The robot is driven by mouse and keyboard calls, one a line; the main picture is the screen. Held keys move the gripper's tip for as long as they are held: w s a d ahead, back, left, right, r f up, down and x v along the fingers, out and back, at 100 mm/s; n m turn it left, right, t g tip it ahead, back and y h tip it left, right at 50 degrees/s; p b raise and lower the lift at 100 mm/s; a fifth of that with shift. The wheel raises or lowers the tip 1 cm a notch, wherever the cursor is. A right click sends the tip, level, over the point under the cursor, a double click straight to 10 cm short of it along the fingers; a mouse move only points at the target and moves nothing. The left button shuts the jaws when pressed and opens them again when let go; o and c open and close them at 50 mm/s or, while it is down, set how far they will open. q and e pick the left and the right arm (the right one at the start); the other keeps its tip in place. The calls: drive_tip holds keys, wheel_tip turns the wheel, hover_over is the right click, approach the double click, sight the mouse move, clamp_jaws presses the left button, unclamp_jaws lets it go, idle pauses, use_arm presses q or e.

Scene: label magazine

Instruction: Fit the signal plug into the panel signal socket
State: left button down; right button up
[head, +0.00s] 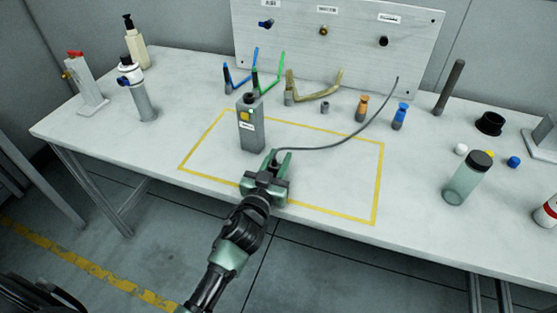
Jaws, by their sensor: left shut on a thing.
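My left gripper (280,161) is shut on the end of a thin grey cable (345,143), low over the yellow-outlined area of the table. The plug at that end is small and mostly hidden between the fingers. The cable curves right and up to the lower part of the upright grey panel (345,65). The panel carries a blue fitting (265,24), a brass one (323,31) and a black one (384,41), each under a white label too small to read. I cannot tell which is the signal socket. The plug is well apart from the panel. My right gripper is not in view.
A grey block (251,130) with a yellow button stands just behind the gripper. Blue, green and tan bent pieces and small plugs line the panel's foot. A greenish bottle (462,182) stands right.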

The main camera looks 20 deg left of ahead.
use_arm(q)
drive_tip(key=shift+f, duration=0.1)
drive_tip(key=c, duration=1.1)
unclamp_jaws()
drive_tip(key=s+b, duration=0.1)
drive_tip(key=s, duration=1)
drive_tip(key=shift+a, duration=0.2)
drive_tip(key=shift+s, duration=0.55)
